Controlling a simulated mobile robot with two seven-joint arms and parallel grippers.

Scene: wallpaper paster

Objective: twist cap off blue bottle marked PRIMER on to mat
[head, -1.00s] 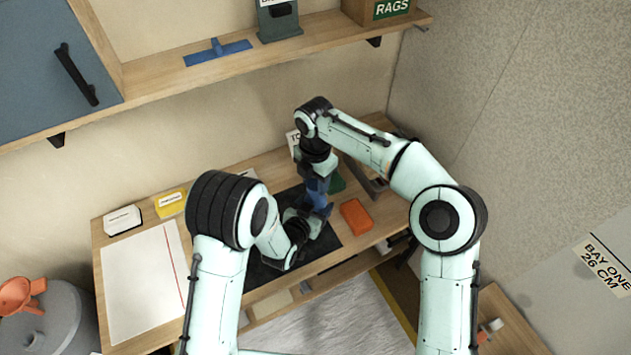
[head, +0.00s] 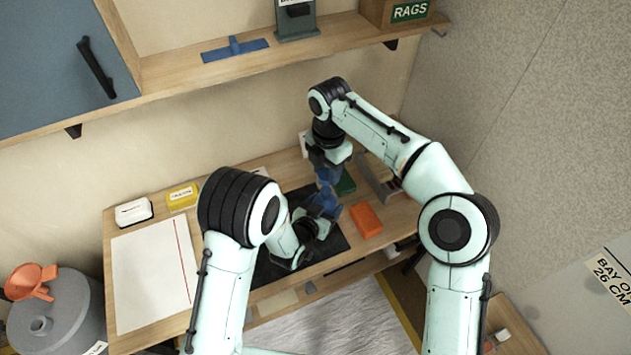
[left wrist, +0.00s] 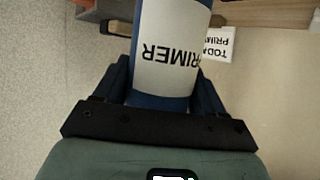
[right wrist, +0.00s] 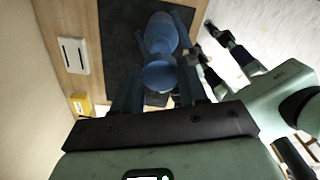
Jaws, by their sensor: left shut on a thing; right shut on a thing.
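The blue bottle (left wrist: 165,103) has a white label reading PRIMER in the left wrist view. My left gripper (head: 322,212) is shut on the bottle and holds it over the dark mat (head: 338,241). My right gripper (head: 328,172) is above the left one, shut on the blue cap (right wrist: 158,76). The cap is in line with the bottle, which lies beyond it in the right wrist view (right wrist: 160,35). Whether a clear gap separates cap and bottle, I cannot tell. My arms and fingers hide part of both in the head view.
An orange block (head: 366,219) lies right of the mat. A white box (head: 133,212), a yellow box (head: 182,197) and a white sheet (head: 150,272) are at the left of the table. A shelf (head: 345,33) runs above the back.

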